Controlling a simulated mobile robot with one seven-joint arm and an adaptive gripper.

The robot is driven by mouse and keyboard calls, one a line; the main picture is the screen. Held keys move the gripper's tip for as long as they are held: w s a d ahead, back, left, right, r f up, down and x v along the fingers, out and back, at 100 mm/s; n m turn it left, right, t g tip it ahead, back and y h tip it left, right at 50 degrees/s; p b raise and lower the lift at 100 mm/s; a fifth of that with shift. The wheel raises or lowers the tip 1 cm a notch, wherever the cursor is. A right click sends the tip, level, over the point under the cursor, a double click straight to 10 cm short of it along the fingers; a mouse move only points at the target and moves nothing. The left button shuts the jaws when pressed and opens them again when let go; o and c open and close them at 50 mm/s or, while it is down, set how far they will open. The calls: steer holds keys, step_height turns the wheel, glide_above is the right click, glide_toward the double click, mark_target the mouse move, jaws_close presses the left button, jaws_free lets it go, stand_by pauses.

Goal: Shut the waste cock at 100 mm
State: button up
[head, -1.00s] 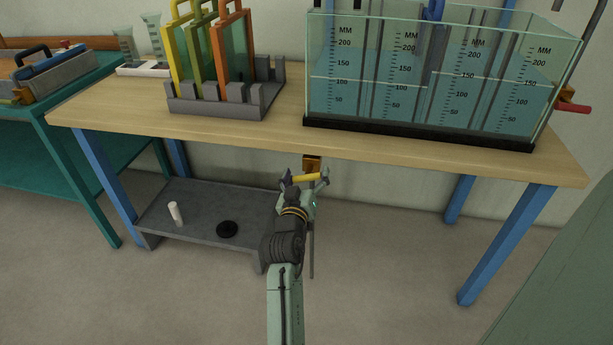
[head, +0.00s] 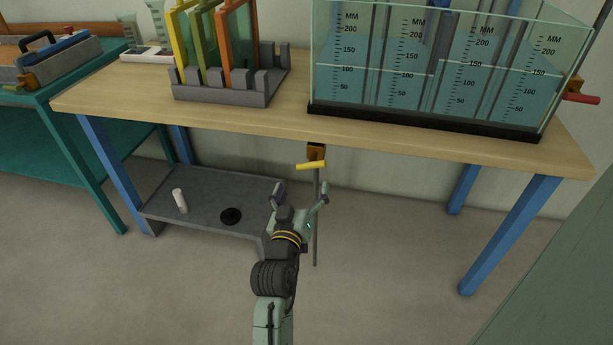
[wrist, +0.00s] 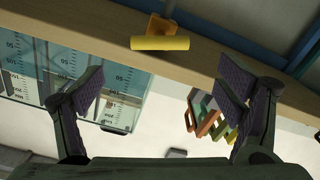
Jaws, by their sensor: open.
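The waste cock (head: 316,152) is a brass-coloured body under the bench's front edge, with a yellow bar handle (head: 311,165) lying across the thin vertical pipe below it. In the wrist view the yellow handle (wrist: 160,43) lies beyond my fingertips, nearly level in the picture. My gripper (head: 302,190) is open and empty, below and apart from the handle; its two spread fingers show in the wrist view (wrist: 160,88).
A grey rack (head: 225,95) with yellow, green and orange framed panels stands left of the tank. A low grey shelf (head: 200,205) below holds a white cylinder (head: 180,200) and a black disc (head: 231,216). Blue bench legs (head: 510,235) flank the open floor.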

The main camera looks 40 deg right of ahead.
mark_target(310, 168)
steer(key=shift+v, duration=0.9)
steer(key=x, duration=0.4)
steer(key=b+x, duration=0.1)
steer(key=x, duration=0.7)
steer(key=shift+f, duration=0.25)
